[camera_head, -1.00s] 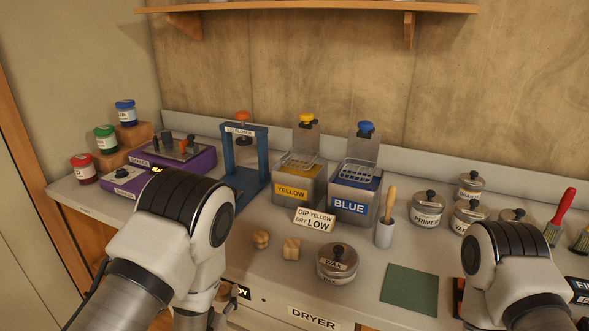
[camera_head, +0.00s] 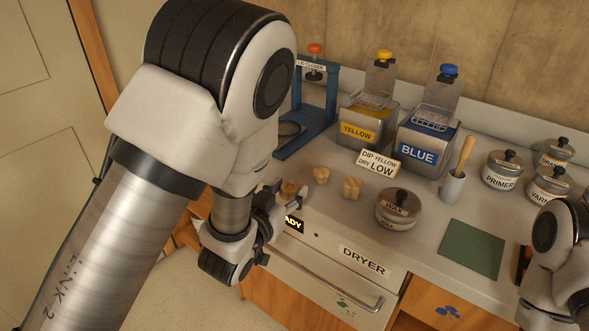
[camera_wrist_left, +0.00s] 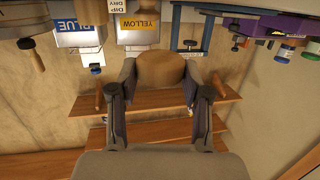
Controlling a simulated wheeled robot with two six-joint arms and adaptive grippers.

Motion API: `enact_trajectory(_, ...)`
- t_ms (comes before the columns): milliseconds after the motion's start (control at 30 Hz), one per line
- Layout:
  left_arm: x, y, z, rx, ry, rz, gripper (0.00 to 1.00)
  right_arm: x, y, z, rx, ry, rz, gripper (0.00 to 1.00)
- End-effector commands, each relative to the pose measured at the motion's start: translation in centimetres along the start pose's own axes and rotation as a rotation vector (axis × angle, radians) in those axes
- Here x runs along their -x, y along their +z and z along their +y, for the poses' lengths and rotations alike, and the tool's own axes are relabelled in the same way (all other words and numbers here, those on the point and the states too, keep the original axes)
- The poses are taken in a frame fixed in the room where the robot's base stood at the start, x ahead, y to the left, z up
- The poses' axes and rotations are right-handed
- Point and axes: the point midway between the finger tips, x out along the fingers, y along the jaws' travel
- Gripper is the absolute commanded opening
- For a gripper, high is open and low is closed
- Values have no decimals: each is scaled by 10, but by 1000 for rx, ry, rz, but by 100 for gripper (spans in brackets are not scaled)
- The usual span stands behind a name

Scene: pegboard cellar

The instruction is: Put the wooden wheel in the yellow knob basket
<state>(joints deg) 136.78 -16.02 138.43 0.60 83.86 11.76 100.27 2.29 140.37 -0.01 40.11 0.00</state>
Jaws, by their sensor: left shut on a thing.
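My left gripper (camera_head: 288,197) is shut on the wooden wheel (camera_head: 289,188), a pale round wooden piece, near the front edge of the bench. In the left wrist view the wheel (camera_wrist_left: 160,68) sits between the two fingers (camera_wrist_left: 158,92). The yellow knob (camera_head: 384,55) tops an upright holder behind the yellow-labelled tank (camera_head: 357,132). The yellow knob's wire basket (camera_head: 372,103) is at the tank's top, behind and right of the gripper. My right arm shows at the right edge, its gripper out of view.
The blue tank (camera_head: 417,153) with its blue knob (camera_head: 449,70) stands right of the yellow one. A sign (camera_head: 379,162), two wooden pieces (camera_head: 352,187), a wax tin (camera_head: 398,211) and a brush cup (camera_head: 452,188) stand in front. The blue lid closer (camera_head: 321,105) is left.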

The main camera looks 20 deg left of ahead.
Motion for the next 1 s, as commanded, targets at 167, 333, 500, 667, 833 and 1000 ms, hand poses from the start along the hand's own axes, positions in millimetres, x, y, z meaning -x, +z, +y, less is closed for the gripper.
enact_trajectory(167,-21,-3,-9,6,-2,4,28,4,0,0,0,0,0,40)
enact_trajectory(333,-70,-6,-29,5,-3,3,28,13,0,0,0,0,0,40)
enact_trajectory(500,-116,-8,-48,2,-2,3,28,19,0,0,0,0,0,40)
enact_trajectory(667,-137,-7,-56,0,-1,1,28,21,0,0,0,0,0,40)
enact_trajectory(833,-152,13,-60,0,0,-5,28,26,0,0,0,0,0,40)
enact_trajectory(1000,-154,24,-60,0,-1,0,28,29,0,0,0,0,0,40)
